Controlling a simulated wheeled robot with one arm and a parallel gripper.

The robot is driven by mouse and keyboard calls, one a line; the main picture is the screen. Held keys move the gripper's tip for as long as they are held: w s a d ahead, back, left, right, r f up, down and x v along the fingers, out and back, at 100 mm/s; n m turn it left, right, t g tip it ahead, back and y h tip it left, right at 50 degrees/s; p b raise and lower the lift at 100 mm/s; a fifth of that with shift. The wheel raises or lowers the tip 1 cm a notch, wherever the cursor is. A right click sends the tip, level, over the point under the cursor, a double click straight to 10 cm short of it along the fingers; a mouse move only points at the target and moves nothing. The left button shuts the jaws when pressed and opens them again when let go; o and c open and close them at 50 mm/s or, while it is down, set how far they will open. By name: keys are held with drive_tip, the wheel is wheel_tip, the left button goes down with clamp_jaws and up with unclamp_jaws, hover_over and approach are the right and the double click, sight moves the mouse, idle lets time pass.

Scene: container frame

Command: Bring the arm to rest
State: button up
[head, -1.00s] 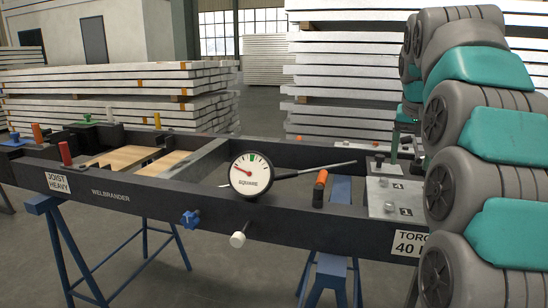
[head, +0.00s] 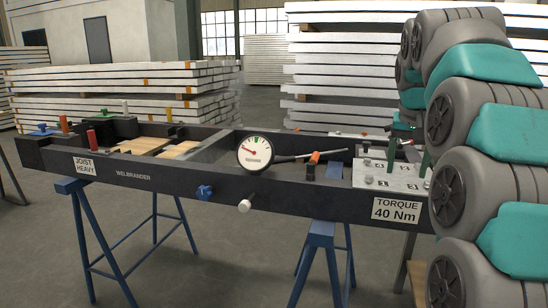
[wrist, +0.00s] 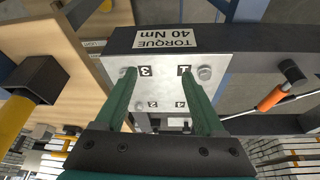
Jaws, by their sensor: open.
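My gripper (head: 407,160) is open and empty, with its two green fingers pointing down over the light metal plate (head: 365,173) at the right end of the dark frame (head: 290,200). In the wrist view the open fingers of my gripper (wrist: 158,85) lie over the plate (wrist: 160,68), one by the label 3 and one by the label 1. Bolt heads show at the plate's upper corners. Whether the fingertips touch the plate cannot be told. My grey and teal arm fills the right side of the head view.
The frame rests on blue trestles (head: 320,235). A round dial (head: 254,154) and an orange-handled tool (head: 315,157) sit left of the plate; the tool (wrist: 270,98) also shows in the wrist view. Stacked white panels (head: 390,60) stand behind. The floor in front is open.

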drive_tip(key=s+a+f+n+g, duration=0.1)
drive_tip(key=s+a+f, duration=0.3)
drive_tip(key=s+f, duration=0.5)
drive_tip(key=s+a+f+n+g+y, duration=0.1)
drive_tip(key=s+a+f+n+g, duration=0.1)
drive_tip(key=s+a+f, duration=0.3)
drive_tip(key=s+a+f+n+g+y, duration=0.1)
drive_tip(key=s+a+f, duration=0.3)
drive_tip(key=s+f, duration=1)
drive_tip(key=s+n+g, duration=0.1)
drive_tip(key=s, duration=0.8)
drive_tip(key=shift+s+a+g, duration=0.2)
drive_tip(key=shift+a+g, duration=0.1)
drive_tip(key=shift+a, duration=0.1)
